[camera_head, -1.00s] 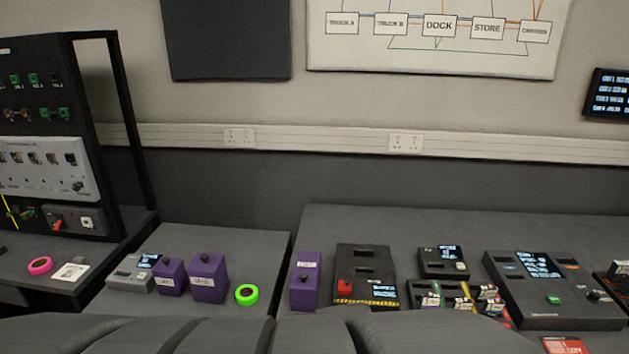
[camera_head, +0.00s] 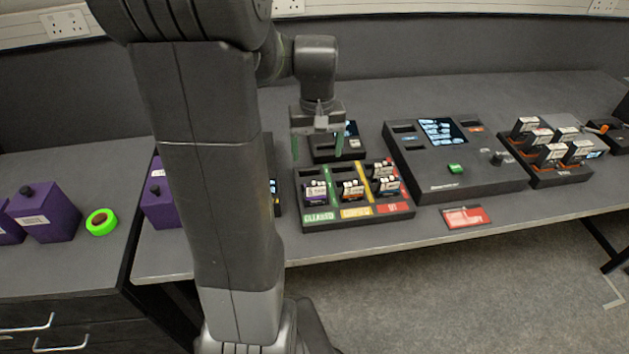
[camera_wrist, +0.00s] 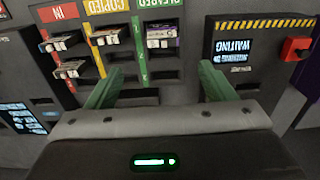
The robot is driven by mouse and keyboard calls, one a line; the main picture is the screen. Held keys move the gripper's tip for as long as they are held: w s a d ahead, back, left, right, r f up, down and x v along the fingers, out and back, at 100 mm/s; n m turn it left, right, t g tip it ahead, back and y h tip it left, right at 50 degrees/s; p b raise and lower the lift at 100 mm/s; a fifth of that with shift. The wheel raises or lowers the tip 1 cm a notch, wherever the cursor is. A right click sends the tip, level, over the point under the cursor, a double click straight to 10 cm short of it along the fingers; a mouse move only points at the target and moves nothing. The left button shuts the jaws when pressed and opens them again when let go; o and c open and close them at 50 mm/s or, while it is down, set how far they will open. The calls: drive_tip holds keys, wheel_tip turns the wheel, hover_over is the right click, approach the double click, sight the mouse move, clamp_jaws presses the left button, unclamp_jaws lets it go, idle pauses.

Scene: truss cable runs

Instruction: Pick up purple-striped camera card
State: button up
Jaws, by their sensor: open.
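The purple-striped camera card (camera_head: 315,191) sits in the green CLEARED section of a black three-lane tray (camera_head: 358,212). In the wrist view the card (camera_wrist: 160,40) shows a white label and a purple edge, near the top middle. My gripper (camera_head: 317,147) is open and empty above the back of the tray, pointing down. In the wrist view its two green fingers (camera_wrist: 158,82) are spread apart, with the card ahead of them, roughly between their lines. Nothing is between the fingers.
An orange-striped card (camera_head: 353,189) stands in the yellow COPIED lane, and two cards, one blue-striped (camera_head: 387,187), stand in the red IN lane. A console (camera_head: 455,170) with a screen is to the right. A red card (camera_head: 466,217) lies by the front edge. Purple boxes (camera_head: 45,212) stand left.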

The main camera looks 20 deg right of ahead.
sight(315, 183)
drive_tip(key=f, duration=1.3)
drive_tip(key=shift+a+f, duration=0.1)
drive_tip(key=shift+a, duration=0.1)
drive_tip(key=shift+s, duration=0.1)
